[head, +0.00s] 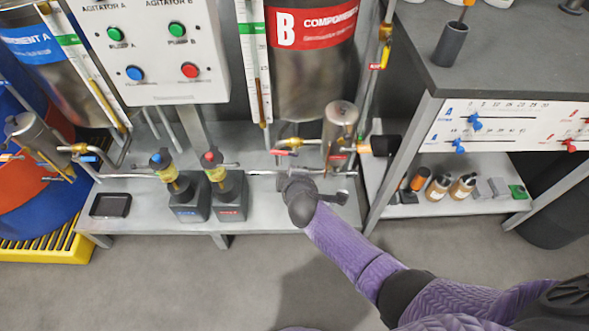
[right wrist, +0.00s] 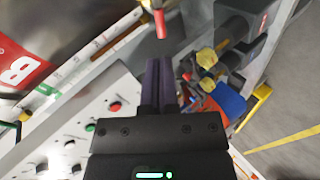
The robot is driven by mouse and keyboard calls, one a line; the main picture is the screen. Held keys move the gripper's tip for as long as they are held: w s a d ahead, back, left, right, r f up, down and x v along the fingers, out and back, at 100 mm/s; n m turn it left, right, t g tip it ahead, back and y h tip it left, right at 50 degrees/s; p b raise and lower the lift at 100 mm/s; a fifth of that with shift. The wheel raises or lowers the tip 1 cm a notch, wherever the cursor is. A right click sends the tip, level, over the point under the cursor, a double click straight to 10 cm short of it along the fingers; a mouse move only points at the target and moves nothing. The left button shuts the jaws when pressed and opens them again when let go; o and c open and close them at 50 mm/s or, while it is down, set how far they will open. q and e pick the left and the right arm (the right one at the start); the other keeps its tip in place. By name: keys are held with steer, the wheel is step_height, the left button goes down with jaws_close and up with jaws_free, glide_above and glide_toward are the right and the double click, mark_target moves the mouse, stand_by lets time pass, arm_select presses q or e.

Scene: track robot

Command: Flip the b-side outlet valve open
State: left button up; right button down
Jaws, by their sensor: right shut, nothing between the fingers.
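A red lever handle (head: 285,153), which looks like the b-side outlet valve's, sits on the brass pipework below the red-banded B tank (head: 312,75). In the right wrist view a red handle (right wrist: 160,24) hangs from a brass fitting, just beyond my fingertips. My right gripper (head: 286,172) is just below the lever in the head view, and its tips are hard to make out there. In the right wrist view my right gripper (right wrist: 160,64) has its dark fingers together with nothing between them. A gap shows between them and the handle. My left gripper is out of view.
A metal cylinder (head: 341,125) stands right of the lever. Two dark pump units (head: 188,200) (head: 231,196) stand to the left on the grey bench, below the white control box (head: 160,50). A shelf rack (head: 410,130) with bottles is on the right.

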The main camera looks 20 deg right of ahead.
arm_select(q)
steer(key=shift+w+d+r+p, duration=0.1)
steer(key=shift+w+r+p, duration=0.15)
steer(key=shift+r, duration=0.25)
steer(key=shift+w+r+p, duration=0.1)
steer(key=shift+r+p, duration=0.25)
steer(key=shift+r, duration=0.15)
arm_select(e)
steer(key=v, duration=0.3)
steer(key=shift+s, duration=0.1)
